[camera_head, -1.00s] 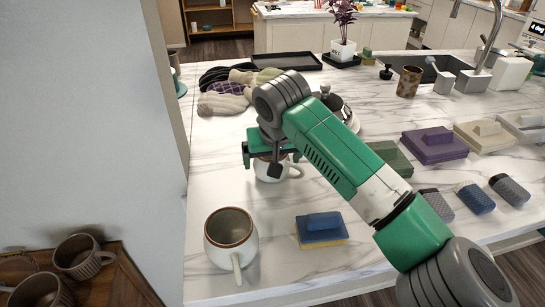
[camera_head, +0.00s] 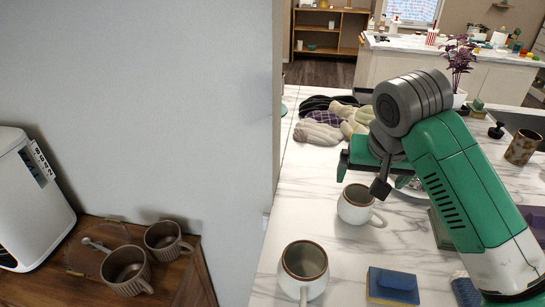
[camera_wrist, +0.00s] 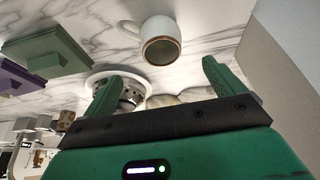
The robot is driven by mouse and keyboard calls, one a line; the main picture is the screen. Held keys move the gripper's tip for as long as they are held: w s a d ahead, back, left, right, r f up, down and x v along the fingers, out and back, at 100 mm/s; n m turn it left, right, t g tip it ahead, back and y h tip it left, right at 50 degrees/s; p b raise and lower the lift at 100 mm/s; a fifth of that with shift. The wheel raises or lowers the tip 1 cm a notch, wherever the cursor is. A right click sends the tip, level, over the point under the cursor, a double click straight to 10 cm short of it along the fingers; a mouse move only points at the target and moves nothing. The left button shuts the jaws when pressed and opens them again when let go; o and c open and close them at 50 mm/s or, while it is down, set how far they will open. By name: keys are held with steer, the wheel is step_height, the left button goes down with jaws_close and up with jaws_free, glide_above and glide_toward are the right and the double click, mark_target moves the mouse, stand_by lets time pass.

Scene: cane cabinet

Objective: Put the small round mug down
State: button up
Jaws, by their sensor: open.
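The small round mug (camera_head: 356,206), white with a brown rim, stands upright on the marble counter (camera_head: 330,255). Its handle points to the lower right in the head view. In the wrist view the mug (camera_wrist: 162,48) shows whole, with its dark inside facing the camera. My gripper (camera_head: 362,178) is just above and behind the mug, apart from it. In the wrist view its two green fingers are spread wide with nothing between them (camera_wrist: 160,80).
A larger white mug (camera_head: 303,272) and a blue-yellow sponge (camera_head: 393,285) stand nearer on the counter. Folded cloths (camera_head: 325,125) lie behind. A wall (camera_head: 190,100) borders the counter's left side. Brown mugs (camera_head: 126,268) sit on a wooden shelf at lower left.

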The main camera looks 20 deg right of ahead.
steer(key=w+a+r+n+t+y, duration=0.1)
steer(key=w+a+r+n+t, duration=0.15)
steer(key=a, duration=0.75)
steer(key=w+a+r+n+t+y, duration=0.2)
steer(key=w+a+r+t, duration=0.2)
steer(key=a, duration=0.5)
steer(key=w+a+r+n+t+y, duration=0.1)
steer(key=w+a+r+n+t, duration=0.15)
steer(key=a, duration=0.75)
steer(key=s+a+r+t+y, duration=0.2)
steer(key=s+a+r+t, duration=0.2)
steer(key=a+r+t, duration=0.15)
steer(key=s+r+t+h, duration=0.2)
steer(key=s+r+t, duration=0.1)
steer(key=s, duration=0.5)
steer(key=s+r+t+h, duration=0.2)
steer(key=s+r+t, duration=0.1)
steer(key=s, duration=0.6)
steer(key=shift+a+r+m, duration=0.15)
steer(key=shift+r+m, duration=0.25)
steer(key=shift+r, duration=0.15)
steer(key=shift+t, duration=0.25)
